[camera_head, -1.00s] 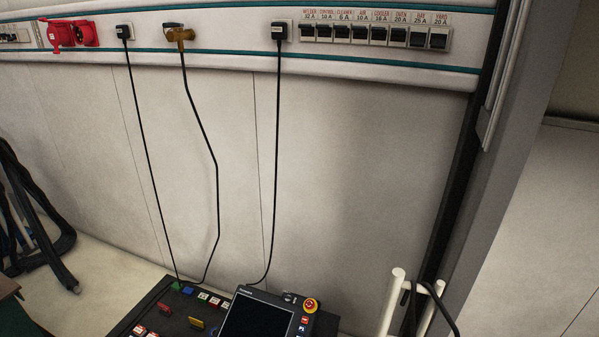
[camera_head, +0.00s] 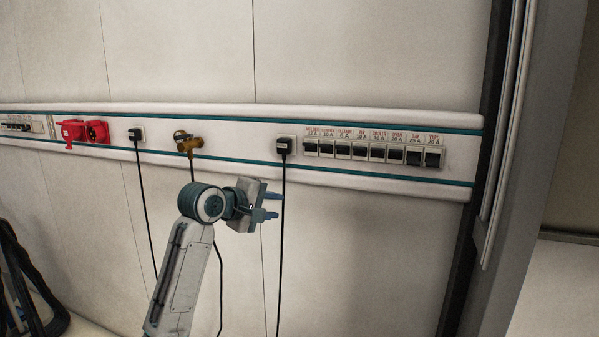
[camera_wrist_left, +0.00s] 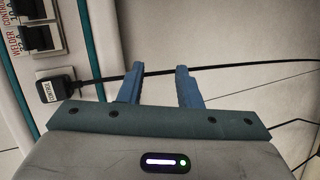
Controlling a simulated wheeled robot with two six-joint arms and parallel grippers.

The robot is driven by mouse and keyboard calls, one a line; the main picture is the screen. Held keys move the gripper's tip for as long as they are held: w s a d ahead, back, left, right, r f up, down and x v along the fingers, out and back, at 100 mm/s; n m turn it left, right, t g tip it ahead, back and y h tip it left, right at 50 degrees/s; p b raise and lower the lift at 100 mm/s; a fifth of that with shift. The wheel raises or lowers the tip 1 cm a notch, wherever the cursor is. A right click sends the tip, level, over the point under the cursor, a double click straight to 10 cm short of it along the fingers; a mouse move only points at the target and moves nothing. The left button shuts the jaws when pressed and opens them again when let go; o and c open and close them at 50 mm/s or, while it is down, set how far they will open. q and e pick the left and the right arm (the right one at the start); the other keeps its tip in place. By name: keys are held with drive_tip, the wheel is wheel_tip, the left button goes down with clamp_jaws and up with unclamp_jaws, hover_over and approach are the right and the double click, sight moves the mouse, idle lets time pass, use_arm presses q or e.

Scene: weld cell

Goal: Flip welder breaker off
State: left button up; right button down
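The welder breaker (camera_head: 311,146) is the leftmost switch in the row on the wall rail, under a red label reading WELDER. In the left wrist view it shows at the upper left (camera_wrist_left: 37,38), its toggle dark. My left gripper (camera_head: 272,206) is in front of the wall, below and left of the breaker and apart from it. Its two blue fingers stand apart with nothing between them, as the left wrist view (camera_wrist_left: 158,70) also shows. My right gripper is in neither view now.
A black plug (camera_head: 283,147) with a hanging cable sits just left of the welder breaker. The control breaker (camera_head: 327,148) is directly to its right, with several more beyond. A brass fitting (camera_head: 190,144) and red sockets (camera_head: 85,131) are further left. Wall below the breakers is clear.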

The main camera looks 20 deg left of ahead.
use_arm(q)
drive_tip(key=n+t+h+p, duration=0.1)
drive_tip(key=h, duration=0.1)
approach(305, 144)
drive_tip(key=s, duration=0.3)
drive_tip(key=p+x, duration=0.2)
drive_tip(key=x, duration=0.1)
drive_tip(key=p+x, duration=0.1)
drive_tip(key=x, duration=0.2)
drive_tip(key=p+x, duration=0.2)
drive_tip(key=x, duration=0.2)
drive_tip(key=shift+w+a+r+p, duration=0.3)
drive_tip(key=shift+a+r, duration=0.1)
drive_tip(key=shift+w+f, duration=0.25)
drive_tip(key=shift+w, duration=0.15)
